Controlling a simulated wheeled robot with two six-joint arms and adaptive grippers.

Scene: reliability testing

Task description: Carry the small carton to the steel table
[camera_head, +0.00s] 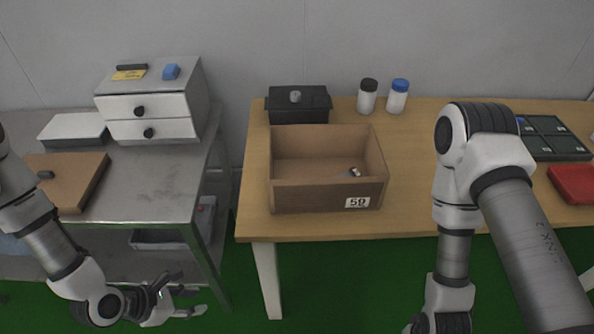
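An open brown carton (329,198) with a "59" label stands upright on the wooden table (415,175). A small light and dark item (353,172) lies inside it. The steel table (165,185) is on the left, across a narrow gap. My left gripper (187,296) is low in front of the steel table, with its fingers apart and nothing between them. My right gripper (442,322) hangs in front of the wooden table, cut off by the bottom edge; its fingertips are hidden. Neither gripper touches the carton.
A drawer unit (150,105), a white box (74,129) and a brown flat-topped box (70,178) stand on the steel table, leaving its right front bare. Behind the carton are a black box (299,104) and two bottles (367,96). A red tray (575,184) lies far right.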

